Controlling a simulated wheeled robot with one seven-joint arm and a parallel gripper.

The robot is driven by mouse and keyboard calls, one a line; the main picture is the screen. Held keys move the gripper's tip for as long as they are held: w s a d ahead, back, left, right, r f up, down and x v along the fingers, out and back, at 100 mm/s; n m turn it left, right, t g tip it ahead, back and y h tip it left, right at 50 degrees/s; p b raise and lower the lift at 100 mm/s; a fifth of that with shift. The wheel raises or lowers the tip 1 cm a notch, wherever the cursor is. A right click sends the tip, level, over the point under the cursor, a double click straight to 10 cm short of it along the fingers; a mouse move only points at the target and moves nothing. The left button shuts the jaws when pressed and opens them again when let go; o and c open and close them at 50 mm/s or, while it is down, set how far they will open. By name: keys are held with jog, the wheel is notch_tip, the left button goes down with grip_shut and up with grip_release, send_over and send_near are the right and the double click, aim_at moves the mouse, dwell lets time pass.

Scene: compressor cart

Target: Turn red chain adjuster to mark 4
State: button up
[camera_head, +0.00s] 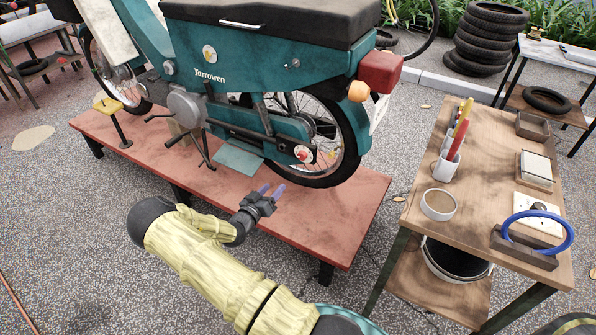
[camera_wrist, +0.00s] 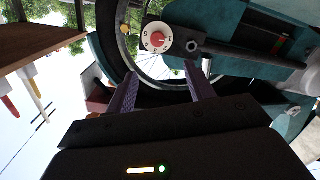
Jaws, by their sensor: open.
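The red chain adjuster (camera_head: 304,154) is at the rear wheel hub of the teal moped (camera_head: 270,75). In the wrist view it is a red knob (camera_wrist: 158,39) on a round white dial with marks around it; the marks are too small to read surely. My gripper (camera_head: 272,190) is open and empty, with its purple fingers pointing toward the rear wheel, below and left of the adjuster in the head view. In the wrist view the fingertips of my gripper (camera_wrist: 161,72) lie below the dial, apart from it.
The moped stands on a red platform (camera_head: 350,205). Stacked tyres (camera_head: 485,40) stand behind. The platform's front right is clear.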

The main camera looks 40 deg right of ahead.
aim_at(301, 158)
jog(key=shift+s+d+f+h, duration=0.15)
jog(key=shift+d+f+h, duration=0.05)
jog(key=shift+d+h, duration=0.1)
jog(key=shift+d, duration=0.1)
jog(key=b+x, duration=0.2)
jog(key=x, duration=1.5)
jog(key=c, duration=1)
